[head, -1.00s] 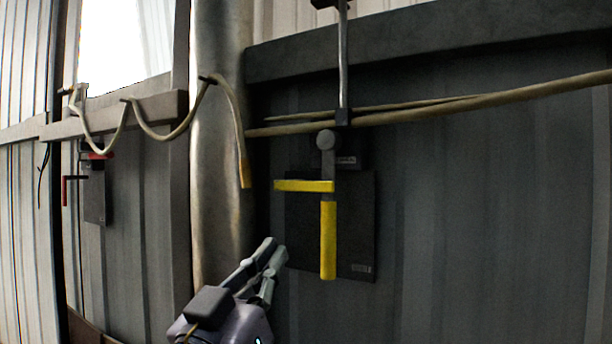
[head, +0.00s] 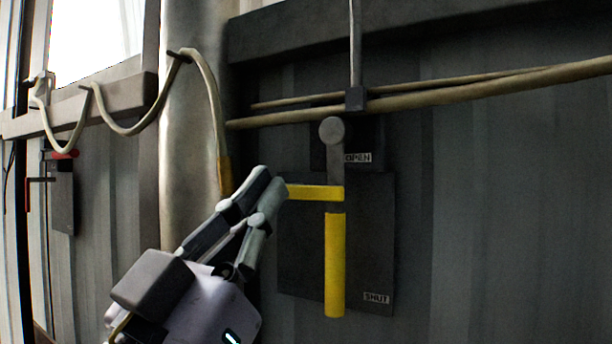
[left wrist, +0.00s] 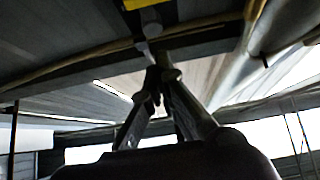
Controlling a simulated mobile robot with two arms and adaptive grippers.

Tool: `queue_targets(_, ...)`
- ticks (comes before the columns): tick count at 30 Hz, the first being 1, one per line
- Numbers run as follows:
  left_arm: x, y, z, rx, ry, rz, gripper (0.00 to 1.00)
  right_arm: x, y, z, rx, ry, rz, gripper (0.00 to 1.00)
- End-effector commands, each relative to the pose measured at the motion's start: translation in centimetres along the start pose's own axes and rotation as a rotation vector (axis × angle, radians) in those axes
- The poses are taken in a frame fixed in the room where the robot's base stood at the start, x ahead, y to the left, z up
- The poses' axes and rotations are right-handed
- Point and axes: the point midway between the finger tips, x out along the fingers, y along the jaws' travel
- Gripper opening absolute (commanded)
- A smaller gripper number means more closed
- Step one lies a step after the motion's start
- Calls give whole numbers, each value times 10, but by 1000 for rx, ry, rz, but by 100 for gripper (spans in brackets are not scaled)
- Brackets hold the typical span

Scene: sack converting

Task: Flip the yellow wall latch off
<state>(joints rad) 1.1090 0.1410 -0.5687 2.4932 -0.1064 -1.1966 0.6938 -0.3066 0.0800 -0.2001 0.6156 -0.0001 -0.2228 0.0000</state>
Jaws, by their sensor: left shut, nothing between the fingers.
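The yellow wall latch has a long yellow handle (head: 335,265) hanging straight down and a short yellow bar (head: 315,192) sticking out to the left. Its grey arm hangs from a round grey pivot (head: 331,130). An OPEN label (head: 358,158) is near the pivot, and a SHUT label (head: 376,297) is beside the handle's lower end. My left gripper (head: 268,182) is shut and empty, its tips just left of the bar's left end; I cannot tell whether they touch. In the left wrist view, a yellow part (left wrist: 143,3) shows at the top edge, beyond the shut fingers (left wrist: 158,80).
A tan hose (head: 470,98) crosses the wall above the latch. Another hose end (head: 224,170) hangs close behind my left gripper. A wide metal pipe (head: 190,140) stands at left. The wall right of the latch is clear.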

Motion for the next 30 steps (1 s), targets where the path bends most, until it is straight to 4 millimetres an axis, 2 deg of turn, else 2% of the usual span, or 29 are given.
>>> queue_targets(2,1,0,0,0,-1,-1,0,-2,-1,9,0,-13,-1,40)
queue_targets(5,5,-1,-1,0,-2,-3,0,-10,-1,10,0,-15,-1,40)
queue_targets(13,22,-2,-4,-1,-5,-5,0,-47,3,-20,0,26,3,40)
queue_targets(18,31,-1,-4,1,-6,-1,0,-71,4,-24,0,30,4,40)
queue_targets(28,103,0,-3,4,-2,-1,0,-96,3,-13,0,9,2,40)
queue_targets(29,106,-1,-1,3,-3,-1,0,-97,3,-13,0,9,2,40)
queue_targets(30,95,-1,10,2,-6,-1,0,-94,3,-12,0,8,1,40)
